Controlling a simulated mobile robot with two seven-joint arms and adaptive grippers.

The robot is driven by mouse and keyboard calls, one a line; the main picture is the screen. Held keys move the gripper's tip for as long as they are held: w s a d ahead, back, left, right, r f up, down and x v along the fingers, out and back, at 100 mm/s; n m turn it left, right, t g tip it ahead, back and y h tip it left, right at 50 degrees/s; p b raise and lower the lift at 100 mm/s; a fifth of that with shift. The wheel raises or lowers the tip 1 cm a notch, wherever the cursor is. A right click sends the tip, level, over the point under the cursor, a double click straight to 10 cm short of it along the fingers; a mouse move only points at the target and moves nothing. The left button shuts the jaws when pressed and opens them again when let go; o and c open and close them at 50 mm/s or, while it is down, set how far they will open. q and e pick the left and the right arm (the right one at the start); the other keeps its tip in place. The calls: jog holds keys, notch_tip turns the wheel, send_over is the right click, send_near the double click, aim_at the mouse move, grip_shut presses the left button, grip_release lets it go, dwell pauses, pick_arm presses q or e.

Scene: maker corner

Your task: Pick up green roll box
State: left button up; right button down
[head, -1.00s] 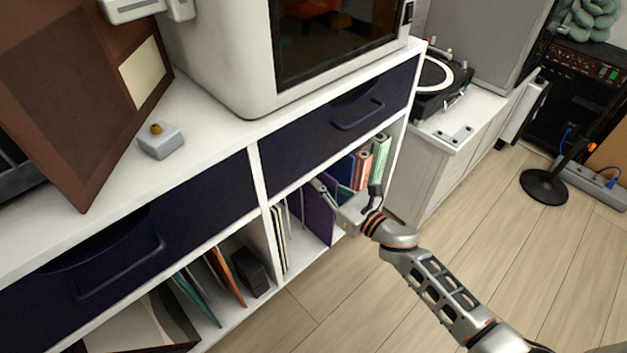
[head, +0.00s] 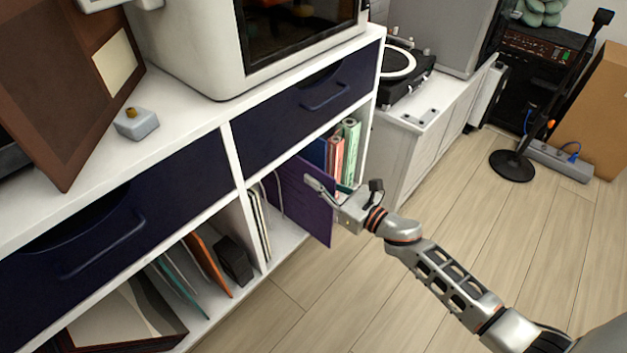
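My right gripper (head: 345,187) is in front of the compartment, below and nearer than the green roll box. Its fingers are spread apart with no roll box between them. The left finger overlaps a purple folder (head: 305,205) in the picture; I cannot tell whether they touch. My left gripper is not in view.
The purple folder sticks out of the shelf front. A dark blue drawer (head: 300,108) is above the compartment, and the white cabinet side post (head: 369,105) bounds it on the right. A low white cabinet (head: 410,150) stands beyond. The wooden floor (head: 420,200) is clear.

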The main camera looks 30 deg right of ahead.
jog(key=c, duration=2.2)
grip_release()
pick_arm(q)
jog(key=shift+s+f, duration=0.1)
pick_arm(e)
jog(key=v, duration=1.2)
pick_arm(q)
jog(key=c, duration=0.5)
